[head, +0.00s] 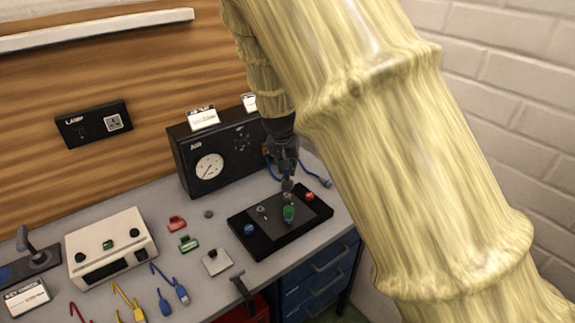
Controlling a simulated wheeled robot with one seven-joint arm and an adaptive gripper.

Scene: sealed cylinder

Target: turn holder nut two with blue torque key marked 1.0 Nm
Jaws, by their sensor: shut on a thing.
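My gripper (286,168) points down over the back of the black holder plate (262,247). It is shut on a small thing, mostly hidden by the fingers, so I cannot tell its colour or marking. A grey round part (288,185) sits right below the fingertips; I cannot tell whether they touch. The plate also bears a second grey nut-like part (262,211), a green cylinder (289,214), a blue knob (249,229) and a red knob (309,197). Blue tools (165,303) lie at the front of the bench; no torque marking is readable on them.
A black box with a gauge (209,166) stands behind the plate, and a blue cable (316,181) runs beside it. A cream instrument (110,248), red (177,223) and green (189,244) pieces and yellow tools (128,303) are left. My arm hides the right side.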

